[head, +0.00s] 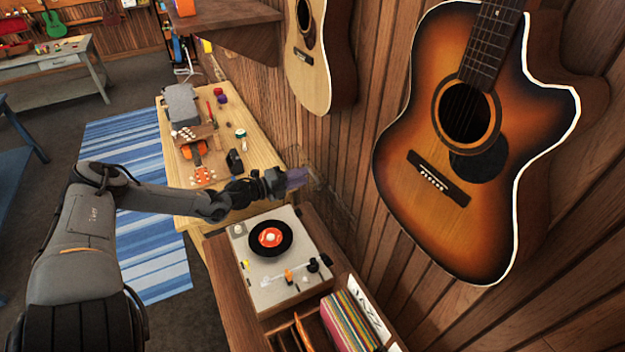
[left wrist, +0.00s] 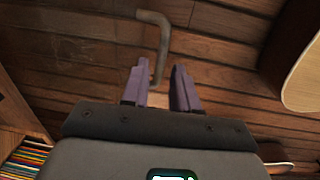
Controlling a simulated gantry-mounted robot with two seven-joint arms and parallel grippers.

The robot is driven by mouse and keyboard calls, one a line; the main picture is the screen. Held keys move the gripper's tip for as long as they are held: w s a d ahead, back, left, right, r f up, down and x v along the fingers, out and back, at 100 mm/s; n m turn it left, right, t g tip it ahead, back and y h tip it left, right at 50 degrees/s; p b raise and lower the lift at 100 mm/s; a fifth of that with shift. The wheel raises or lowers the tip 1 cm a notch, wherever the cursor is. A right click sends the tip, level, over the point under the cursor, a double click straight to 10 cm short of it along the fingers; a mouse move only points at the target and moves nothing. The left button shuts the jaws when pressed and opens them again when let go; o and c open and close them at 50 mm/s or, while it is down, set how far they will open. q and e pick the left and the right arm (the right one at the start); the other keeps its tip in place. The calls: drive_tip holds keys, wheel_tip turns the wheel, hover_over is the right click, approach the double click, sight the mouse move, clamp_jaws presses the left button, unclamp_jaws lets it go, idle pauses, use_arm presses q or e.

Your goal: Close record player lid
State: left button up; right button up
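The record player (head: 262,285) has a pale deck with a black record (head: 270,238) with an orange label on it. Its clear lid (head: 335,205) is faint in the head view and appears raised against the wood wall behind the deck. My left gripper (head: 297,178) is above the far end of the deck, close to the lid. In the left wrist view its purple fingers (left wrist: 161,88) are apart. A bent grey-brown bar (left wrist: 155,45) reaches down to the gap between them; I cannot tell whether it touches a finger. My right gripper is not in view.
Records (head: 350,322) stand in the wooden cabinet in front of the player. A sunburst guitar (head: 400,165) and a pale guitar (head: 320,60) hang on the right wall. A workbench (head: 255,150) with tools and parts stands beyond the player.

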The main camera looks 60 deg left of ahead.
sight(312, 172)
use_arm(q)
drive_tip(key=shift+w+d+f+b, duration=0.15)
drive_tip(key=shift+w+b, duration=0.4)
drive_tip(key=shift+w, duration=0.6)
drive_tip(key=shift+w+d+b, duration=0.1)
drive_tip(key=shift+w+b, duration=0.3)
drive_tip(key=shift+w, duration=0.7)
clamp_jaws()
